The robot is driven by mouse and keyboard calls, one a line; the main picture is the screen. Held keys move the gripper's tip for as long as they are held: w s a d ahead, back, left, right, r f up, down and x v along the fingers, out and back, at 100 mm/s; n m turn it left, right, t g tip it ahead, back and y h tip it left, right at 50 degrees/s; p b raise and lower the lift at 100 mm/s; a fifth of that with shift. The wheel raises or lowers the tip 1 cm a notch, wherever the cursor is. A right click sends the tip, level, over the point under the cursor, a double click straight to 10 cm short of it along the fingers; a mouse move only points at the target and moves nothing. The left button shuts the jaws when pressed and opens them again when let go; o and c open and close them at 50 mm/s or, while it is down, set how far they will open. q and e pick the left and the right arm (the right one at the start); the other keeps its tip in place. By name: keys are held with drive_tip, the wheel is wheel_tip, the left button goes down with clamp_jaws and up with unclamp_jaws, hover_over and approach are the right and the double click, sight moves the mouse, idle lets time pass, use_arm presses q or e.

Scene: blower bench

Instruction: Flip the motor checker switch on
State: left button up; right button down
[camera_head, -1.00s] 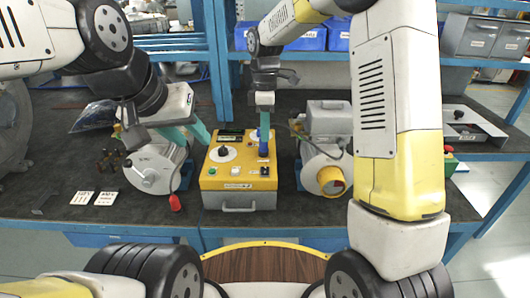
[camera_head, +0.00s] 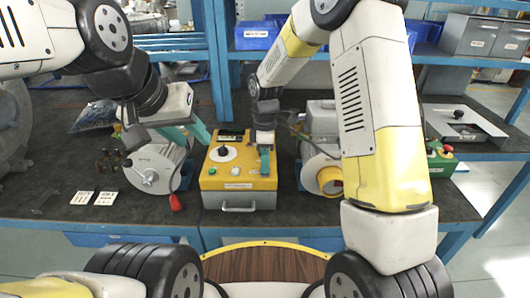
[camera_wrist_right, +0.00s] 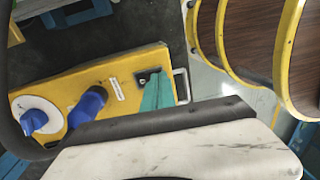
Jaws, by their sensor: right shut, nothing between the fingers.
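The motor checker (camera_head: 212,183) is a yellow box on the bench, with a white dial (camera_head: 223,153) and small buttons on top. My right gripper (camera_head: 265,168) is shut and empty, pointing down over the box's right front corner. In the right wrist view, its teal fingertips (camera_wrist_right: 157,95) are at a small black switch (camera_wrist_right: 147,76) on the yellow box (camera_wrist_right: 118,68). I cannot tell whether they touch or which way the switch is set. The head view hides the switch behind the gripper. My left gripper (camera_head: 187,135) is open, with teal fingers apart above the grey motor at left.
A grey motor (camera_head: 152,170) stands left of the box and another with a yellow ring (camera_head: 329,181) stands right.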

drive_tip(key=shift+s+f, duration=0.1)
drive_tip(key=shift+f, duration=0.15)
drive_tip(key=shift+w+r, duration=0.25)
drive_tip(key=shift+w, duration=0.55)
wheel_tip(320, 180, up, 14)
drive_tip(key=s, duration=0.1)
drive_tip(key=shift+s, duration=0.35)
